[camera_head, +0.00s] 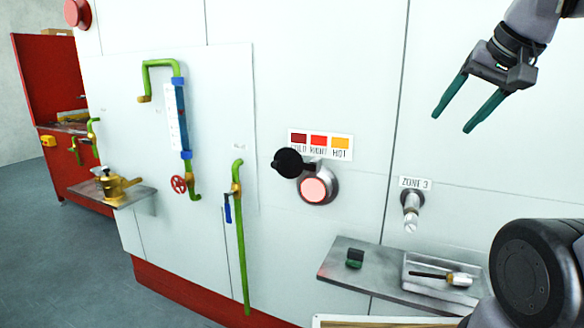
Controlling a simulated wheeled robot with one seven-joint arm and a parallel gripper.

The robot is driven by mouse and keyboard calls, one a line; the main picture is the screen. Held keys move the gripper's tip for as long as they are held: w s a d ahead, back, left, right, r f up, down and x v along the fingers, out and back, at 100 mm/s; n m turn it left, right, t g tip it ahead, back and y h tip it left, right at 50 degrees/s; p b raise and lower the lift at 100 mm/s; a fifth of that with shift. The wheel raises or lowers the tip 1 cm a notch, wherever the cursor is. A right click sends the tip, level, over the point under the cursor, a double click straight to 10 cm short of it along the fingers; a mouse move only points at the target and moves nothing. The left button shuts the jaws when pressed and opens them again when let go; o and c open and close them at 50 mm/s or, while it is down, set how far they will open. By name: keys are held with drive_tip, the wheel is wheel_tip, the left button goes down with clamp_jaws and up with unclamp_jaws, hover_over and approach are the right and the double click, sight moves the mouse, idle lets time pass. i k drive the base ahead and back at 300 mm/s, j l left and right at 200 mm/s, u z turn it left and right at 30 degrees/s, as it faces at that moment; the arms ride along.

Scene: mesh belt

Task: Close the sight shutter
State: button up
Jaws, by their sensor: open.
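A round sight port with a glowing pink window (314,190) is set in the white wall, right of centre. Its shutter, a black disc (289,163) on a short arm, sits up and to the left of the window, and most of the window is uncovered. My gripper (451,122) is at the upper right, its two green fingers apart and empty. It is clear of the shutter, to the right and higher in the picture.
A colour label (319,145) is above the port. A ZONE 3 fitting (411,211) sticks out at right, above a metal shelf (338,262) holding a small green-black block (354,258) and a tray with a tool. Green pipes (240,240) and a brass can (118,187) are left.

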sight(287, 162)
drive_tip(key=i+u, duration=0.2)
drive_tip(key=u, duration=0.2)
drive_tip(key=i+u, duration=0.2)
drive_tip(key=u, duration=0.25)
